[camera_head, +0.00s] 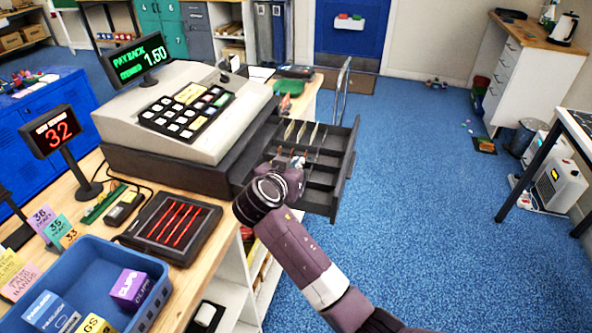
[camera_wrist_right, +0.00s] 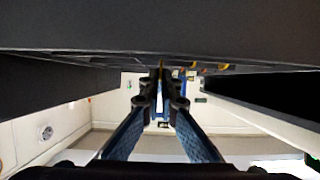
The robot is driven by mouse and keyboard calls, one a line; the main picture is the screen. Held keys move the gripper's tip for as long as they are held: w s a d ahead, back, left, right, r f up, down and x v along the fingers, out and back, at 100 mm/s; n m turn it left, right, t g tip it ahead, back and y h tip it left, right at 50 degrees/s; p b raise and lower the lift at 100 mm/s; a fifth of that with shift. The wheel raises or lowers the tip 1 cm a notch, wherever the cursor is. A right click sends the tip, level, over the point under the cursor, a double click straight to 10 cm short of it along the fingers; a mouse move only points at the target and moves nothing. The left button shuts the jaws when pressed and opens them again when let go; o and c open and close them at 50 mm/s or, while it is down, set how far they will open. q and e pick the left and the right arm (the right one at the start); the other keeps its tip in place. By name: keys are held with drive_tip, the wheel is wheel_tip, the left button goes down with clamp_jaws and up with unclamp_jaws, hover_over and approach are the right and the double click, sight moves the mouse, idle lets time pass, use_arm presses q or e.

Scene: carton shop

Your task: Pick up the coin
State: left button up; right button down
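My right gripper (camera_head: 287,165) reaches into the open cash drawer (camera_head: 345,165), at the near part of its compartments. In the right wrist view, its fingertips (camera_wrist_right: 162,76) are drawn close together, with a thin gold edge, a coin (camera_wrist_right: 162,63), between them. The coin is seen edge-on and mostly hidden by the fingers. More gold coins (camera_wrist_right: 195,67) lie just to the right of the fingertips. In the head view the wrist hides most of the gripper and the held coin. My left gripper is in neither view.
The cash register (camera_head: 185,110) stands beside the drawer on the wooden counter. Thin drawer dividers (camera_head: 318,135) stand near the gripper.

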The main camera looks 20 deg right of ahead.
wheel_tip(320, 180, up, 18)
drive_tip(key=b, duration=0.2)
drive_tip(key=shift+a, duration=0.1)
idle(1.3)
